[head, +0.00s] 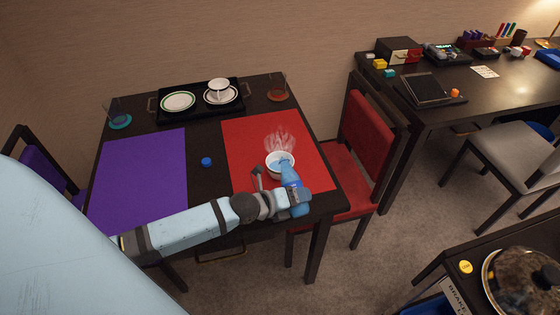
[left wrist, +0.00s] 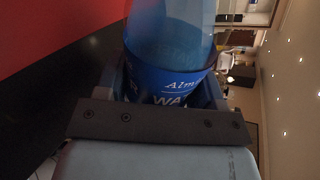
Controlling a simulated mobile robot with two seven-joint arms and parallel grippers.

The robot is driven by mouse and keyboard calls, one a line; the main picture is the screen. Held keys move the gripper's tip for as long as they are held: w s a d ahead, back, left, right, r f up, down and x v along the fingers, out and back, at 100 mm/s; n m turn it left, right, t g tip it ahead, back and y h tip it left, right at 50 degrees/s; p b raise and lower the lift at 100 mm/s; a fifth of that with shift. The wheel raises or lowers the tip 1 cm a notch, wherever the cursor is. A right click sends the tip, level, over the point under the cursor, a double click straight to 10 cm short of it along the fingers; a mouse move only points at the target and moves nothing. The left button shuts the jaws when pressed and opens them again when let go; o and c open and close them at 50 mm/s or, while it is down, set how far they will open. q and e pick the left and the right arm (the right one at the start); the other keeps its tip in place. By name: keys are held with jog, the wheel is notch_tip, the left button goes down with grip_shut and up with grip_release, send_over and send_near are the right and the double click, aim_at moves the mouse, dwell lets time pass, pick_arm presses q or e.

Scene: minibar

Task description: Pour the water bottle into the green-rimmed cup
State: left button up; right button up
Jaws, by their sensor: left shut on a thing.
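The blue water bottle (head: 289,174) is tilted over the red mat, its mouth end at the white cup (head: 271,171). My left gripper (head: 294,192) is shut around the bottle's lower part. In the left wrist view the translucent bottle (left wrist: 170,50) with its "WA…" label sits between the fingers (left wrist: 165,85). The cup stands on the red mat (head: 250,135) with pale wisps above it and something light blue inside. Its rim colour is hard to tell; the bottle hides part of it. My right gripper is not in view.
A blue cap (head: 206,161) lies between the red mat and the purple mat (head: 140,180). A black tray (head: 195,117) at the back holds a green-rimmed plate (head: 178,101) and a white cup (head: 219,88) on a saucer. Glasses stand at both back corners. A red chair (head: 365,130) is at the right.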

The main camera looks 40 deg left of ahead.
pick_arm(q)
jog(key=shift+s+d+r+n, duration=0.1)
jog(key=shift+n, duration=0.2)
dwell(0.9)
jog(key=shift+w+a+r+n+g+h+p, duration=0.2)
jog(key=shift+r+n+g+h+p, duration=0.15)
jog(key=shift+r, duration=0.3)
dwell(1.6)
jog(key=shift+f, duration=0.2)
jog(key=shift+s+d+f+b, duration=0.15)
jog(key=shift+f+b, duration=0.25)
jog(key=shift+s+d+f+b, duration=0.1)
jog(key=shift+d+f+b, duration=0.05)
jog(key=shift+f+b, duration=0.2)
jog(key=shift+w+a+r+m+p, duration=0.15)
jog(key=shift+r+m+p, duration=0.25)
jog(key=shift+m, duration=0.25)
jog(key=shift+w+a+m+t+y+p, duration=0.25)
jog(key=shift+m+t+y+p, duration=0.1)
jog(key=shift+m+t+y, duration=0.25)
jog(key=shift+a, duration=0.1)
